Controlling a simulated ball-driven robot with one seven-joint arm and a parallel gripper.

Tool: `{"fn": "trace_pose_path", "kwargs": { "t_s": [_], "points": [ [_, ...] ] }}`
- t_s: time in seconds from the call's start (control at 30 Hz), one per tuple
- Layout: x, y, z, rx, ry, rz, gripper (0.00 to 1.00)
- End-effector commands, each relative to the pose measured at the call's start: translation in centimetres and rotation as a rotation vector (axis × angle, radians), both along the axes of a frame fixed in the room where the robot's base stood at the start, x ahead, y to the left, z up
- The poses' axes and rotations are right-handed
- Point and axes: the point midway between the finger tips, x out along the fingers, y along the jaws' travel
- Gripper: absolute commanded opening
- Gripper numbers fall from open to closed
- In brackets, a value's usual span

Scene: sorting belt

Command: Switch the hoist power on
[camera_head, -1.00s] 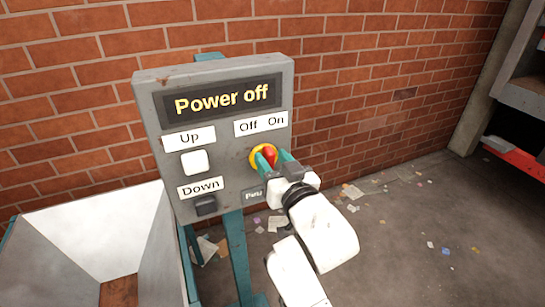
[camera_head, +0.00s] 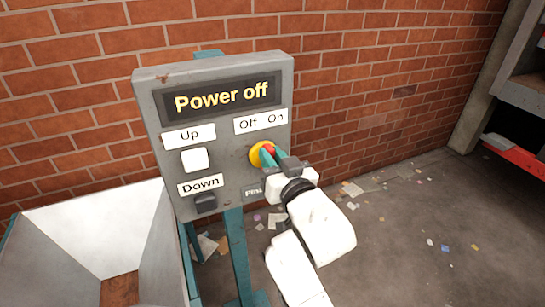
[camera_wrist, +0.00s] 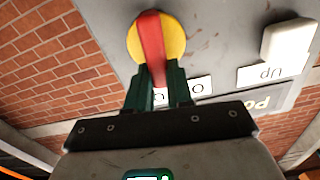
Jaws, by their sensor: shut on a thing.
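The grey hoist control box (camera_head: 225,130) stands in front of the brick wall, and its display (camera_head: 221,97) reads "Power off". Below the "Off On" label (camera_head: 261,122) is a rotary switch with a yellow disc (camera_head: 256,155) and a red handle (camera_head: 270,151). In the wrist view the red handle (camera_wrist: 151,48) stands over the yellow disc (camera_wrist: 176,37). My gripper (camera_head: 268,157) is at the switch, its teal fingers (camera_wrist: 154,88) shut on the red handle, whose lower end they partly hide. A white Up button (camera_head: 195,160) and a dark Down button (camera_head: 205,204) are on the left.
A pale metal hopper (camera_head: 90,240) stands at the lower left. A teal post (camera_head: 238,255) holds up the box. Paper scraps litter the open floor (camera_head: 400,235) at right. A shelf with a red edge (camera_head: 515,154) is at the far right.

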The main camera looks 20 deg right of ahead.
Motion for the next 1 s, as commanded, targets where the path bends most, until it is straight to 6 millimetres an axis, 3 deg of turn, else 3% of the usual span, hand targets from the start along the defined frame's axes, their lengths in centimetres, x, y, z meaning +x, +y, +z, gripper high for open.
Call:
{"fn": "trace_pose_path", "kwargs": {
  "t_s": [0.37,1.0],
  "points": [
    [0.1,-0.1,0.0,0.070,-0.002,0.001,0.00],
    [0.2,-1.1,-0.3,0.501,-0.003,0.002,0.00]
  ]
}}
